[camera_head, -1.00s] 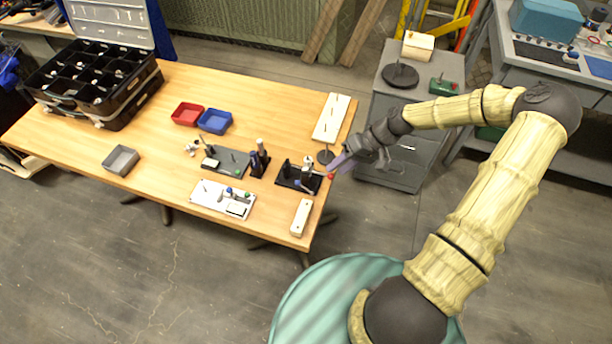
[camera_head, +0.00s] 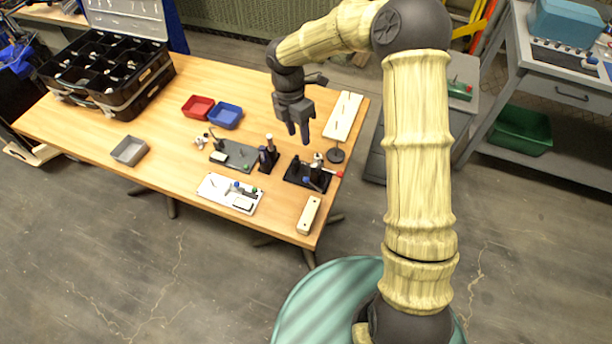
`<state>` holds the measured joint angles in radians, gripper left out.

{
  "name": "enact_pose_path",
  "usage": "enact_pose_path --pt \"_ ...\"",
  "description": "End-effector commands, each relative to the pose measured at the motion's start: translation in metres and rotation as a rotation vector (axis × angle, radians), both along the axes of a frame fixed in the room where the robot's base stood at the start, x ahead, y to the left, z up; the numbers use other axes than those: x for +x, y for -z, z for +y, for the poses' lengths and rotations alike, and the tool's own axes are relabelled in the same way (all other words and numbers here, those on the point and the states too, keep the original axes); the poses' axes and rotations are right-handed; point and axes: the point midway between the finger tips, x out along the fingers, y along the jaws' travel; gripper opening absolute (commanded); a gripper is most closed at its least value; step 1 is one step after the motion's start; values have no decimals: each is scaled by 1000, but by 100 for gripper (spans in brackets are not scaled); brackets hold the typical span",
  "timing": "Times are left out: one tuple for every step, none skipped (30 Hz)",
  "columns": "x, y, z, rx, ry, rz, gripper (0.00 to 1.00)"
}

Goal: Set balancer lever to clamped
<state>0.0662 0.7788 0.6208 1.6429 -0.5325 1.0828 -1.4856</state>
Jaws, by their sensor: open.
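A small device on a black base (camera_head: 302,178), probably the balancer, stands near the right end of the wooden table. A lever with a red knob (camera_head: 340,174) sticks out from its right side. The lever's exact setting is too small to tell. My gripper (camera_head: 298,140) points down above the table, behind the device in the picture and apart from it. Its two dark fingers are slightly apart, with nothing between them.
A grey plate fixture (camera_head: 232,156), a white plate fixture (camera_head: 218,192), a cream block (camera_head: 309,215) and a white board (camera_head: 343,117) lie nearby. Red (camera_head: 197,107) and blue (camera_head: 226,116) trays sit farther back. The table's left front is mostly clear around a grey tray (camera_head: 129,151).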

Motion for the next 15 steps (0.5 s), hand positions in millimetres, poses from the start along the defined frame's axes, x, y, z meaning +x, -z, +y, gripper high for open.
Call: enact_pose_path --pt "0 0 -1 0 2 0 41" --pt "0 0 -1 0 2 0 41" --pt "0 0 -1 1 3 1 41" --pt "0 0 0 1 3 1 41" --pt "0 0 0 1 4 1 41" --pt "0 1 0 2 4 1 41" --pt "0 1 -1 2 4 1 41" --pt "0 2 -1 1 4 2 41" --pt "-1 3 -1 2 6 3 41" --pt "-1 5 -1 2 6 3 41" --pt "-1 7 -1 1 6 3 41" --pt "-2 11 -2 1 7 3 41" --pt "-2 14 -2 2 7 4 41" --pt "-3 17 -3 1 7 5 41" --pt "-4 23 -3 1 7 5 41"
